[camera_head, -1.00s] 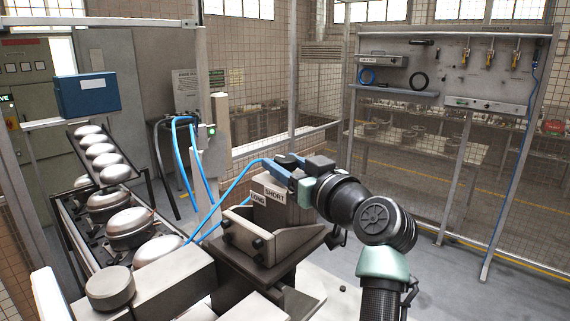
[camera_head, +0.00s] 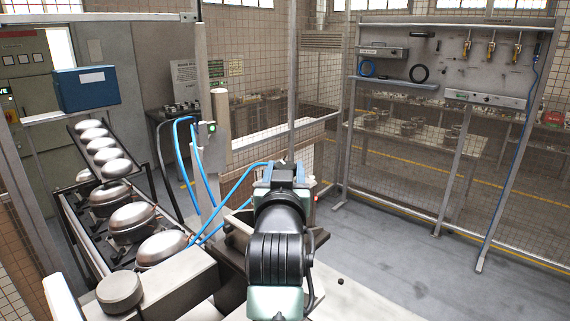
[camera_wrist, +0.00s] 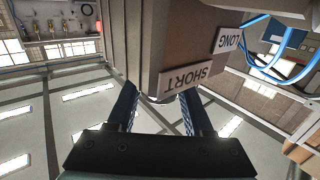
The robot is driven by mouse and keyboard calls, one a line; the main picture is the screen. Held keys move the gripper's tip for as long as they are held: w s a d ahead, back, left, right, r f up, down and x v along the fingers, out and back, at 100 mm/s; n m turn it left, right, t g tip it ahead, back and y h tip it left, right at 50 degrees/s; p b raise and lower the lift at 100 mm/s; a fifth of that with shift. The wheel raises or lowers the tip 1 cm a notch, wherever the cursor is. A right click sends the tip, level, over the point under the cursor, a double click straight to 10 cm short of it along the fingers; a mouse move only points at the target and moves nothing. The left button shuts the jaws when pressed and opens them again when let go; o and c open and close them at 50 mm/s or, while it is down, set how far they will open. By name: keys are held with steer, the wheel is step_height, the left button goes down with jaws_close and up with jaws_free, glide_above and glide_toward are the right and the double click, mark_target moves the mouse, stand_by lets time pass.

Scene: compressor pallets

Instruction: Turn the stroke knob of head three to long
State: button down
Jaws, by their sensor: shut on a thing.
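The head's grey-brown block (camera_wrist: 180,35) fills the top middle of the wrist view. It bears a SHORT plate (camera_wrist: 187,77) and a LONG plate (camera_wrist: 229,40), both upside down there. My gripper (camera_wrist: 160,103) has its two blue fingers against the block's underside in that view, beside SHORT. It is shut on the stroke knob, of which only a dark rounded edge (camera_wrist: 160,98) shows between the fingers. In the head view my gripper (camera_head: 285,172) is at the block, and my wrist hides the plates and knob. No head number is readable.
Blue hoses (camera_head: 232,192) run close to the left of my gripper. Silver domed compressors (camera_head: 132,224) stand in a rack on the left. A grey block (camera_head: 165,285) lies in front. A mesh fence and a tool board (camera_head: 450,75) stand behind. The floor at right is clear.

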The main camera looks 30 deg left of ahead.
steer(key=shift+m+h, duration=0.3)
steer(key=shift+h, duration=0.1)
steer(key=shift+c, duration=1.5)
jaws_free()
steer(key=shift+s+d+f, duration=0.15)
steer(key=shift+s+d, duration=0.05)
steer(key=shift+s, duration=0.2)
steer(key=b+v, duration=0.5)
steer(key=v, duration=0.7)
steer(key=shift+b, duration=0.3)
steer(key=shift+s+a+f, duration=0.1)
steer(key=shift+f, duration=0.05)
